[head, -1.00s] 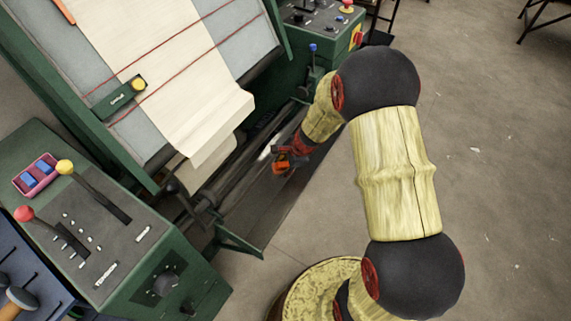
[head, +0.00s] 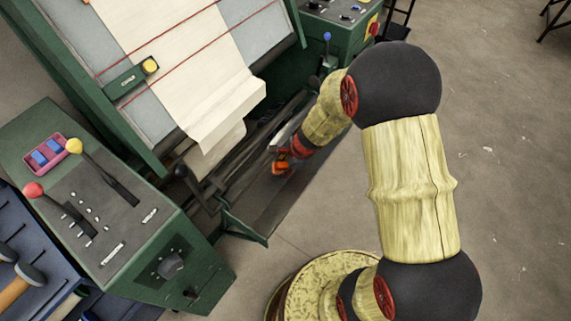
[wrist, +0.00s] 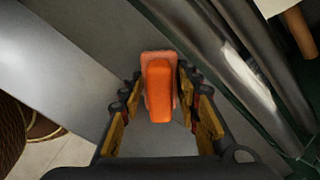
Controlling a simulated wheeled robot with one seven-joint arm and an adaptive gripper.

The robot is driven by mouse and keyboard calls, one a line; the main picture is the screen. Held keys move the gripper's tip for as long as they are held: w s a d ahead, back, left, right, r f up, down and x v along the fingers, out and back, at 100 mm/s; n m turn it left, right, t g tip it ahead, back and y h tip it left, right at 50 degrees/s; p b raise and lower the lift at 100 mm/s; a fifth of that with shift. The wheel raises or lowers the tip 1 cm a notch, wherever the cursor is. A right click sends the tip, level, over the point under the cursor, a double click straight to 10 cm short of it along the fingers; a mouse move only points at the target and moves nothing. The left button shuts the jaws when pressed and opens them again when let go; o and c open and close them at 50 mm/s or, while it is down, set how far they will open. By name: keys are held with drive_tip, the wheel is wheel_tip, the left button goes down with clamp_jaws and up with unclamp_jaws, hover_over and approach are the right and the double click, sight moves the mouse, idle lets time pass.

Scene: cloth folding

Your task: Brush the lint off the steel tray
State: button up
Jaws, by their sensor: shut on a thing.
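My gripper (head: 283,156) reaches down beside the green machine, over the low steel tray (head: 262,205) along its front. In the wrist view my gripper (wrist: 157,100) has its yellow-padded fingers on both sides of an orange brush handle (wrist: 158,90) and is shut on it. The brush also shows as a small orange patch in the head view (head: 280,167). Its bristles are hidden under the handle. The grey steel tray (wrist: 85,50) fills the left and middle of the wrist view. I cannot make out lint on it.
Cream cloth (head: 215,110) hangs from the machine above the tray. A lever console (head: 110,215) stands at left. The floor at right (head: 510,190) is mostly open.

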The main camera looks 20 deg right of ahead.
drive_tip(key=shift+r, duration=0.1)
drive_tip(key=shift+p+v, duration=2.15)
drive_tip(key=shift+v, duration=0.75)
drive_tip(key=shift+r, duration=0.1)
drive_tip(key=p+v, duration=0.2)
drive_tip(key=shift+s+d+r, duration=0.1)
drive_tip(key=shift+d+r, duration=0.05)
drive_tip(key=shift+r, duration=0.25)
